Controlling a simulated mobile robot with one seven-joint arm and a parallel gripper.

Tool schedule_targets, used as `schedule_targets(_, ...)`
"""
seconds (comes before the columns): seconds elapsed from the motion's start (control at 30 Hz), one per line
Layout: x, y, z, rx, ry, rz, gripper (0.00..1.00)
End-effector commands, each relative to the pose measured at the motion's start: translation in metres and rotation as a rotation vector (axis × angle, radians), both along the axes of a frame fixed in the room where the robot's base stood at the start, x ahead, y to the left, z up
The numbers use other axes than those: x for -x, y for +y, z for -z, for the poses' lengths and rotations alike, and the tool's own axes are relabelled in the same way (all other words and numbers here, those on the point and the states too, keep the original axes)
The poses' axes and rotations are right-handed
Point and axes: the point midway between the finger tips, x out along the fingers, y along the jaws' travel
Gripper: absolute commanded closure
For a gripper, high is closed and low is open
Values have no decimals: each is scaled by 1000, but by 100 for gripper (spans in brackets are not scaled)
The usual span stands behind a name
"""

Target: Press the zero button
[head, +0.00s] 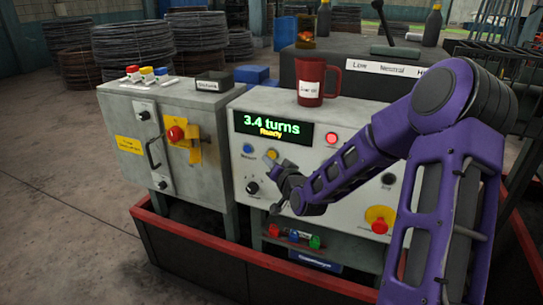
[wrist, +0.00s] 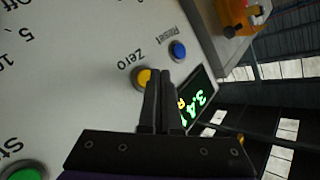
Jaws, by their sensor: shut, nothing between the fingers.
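The zero button is a yellow round button (wrist: 143,77) with the word "Zero" printed beside it in the wrist view. It also shows in the head view as a small yellow spot (head: 271,154) below the display, close to my gripper's tip. My gripper (wrist: 162,73) is shut and empty, pointing at the panel. Its fingertips overlap the right edge of the yellow button in the wrist view; I cannot tell whether they touch it. In the head view my gripper (head: 272,165) is in front of the panel. The display (head: 273,127) reads "3.4 turns" and "Ready".
A blue button (wrist: 178,50) sits beside the zero button. A black knob (head: 252,187) is below left, a red lit button (head: 331,139) to the right, and a green button (wrist: 27,173) at the wrist view's lower left. A red mug (head: 311,83) stands on the box top.

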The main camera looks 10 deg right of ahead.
Motion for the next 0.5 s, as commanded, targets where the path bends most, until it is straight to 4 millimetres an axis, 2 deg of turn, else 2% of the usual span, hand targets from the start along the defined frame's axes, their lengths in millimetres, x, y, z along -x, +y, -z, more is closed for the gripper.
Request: schedule_targets(0.5,-6,-5,1,1,0,1,100)
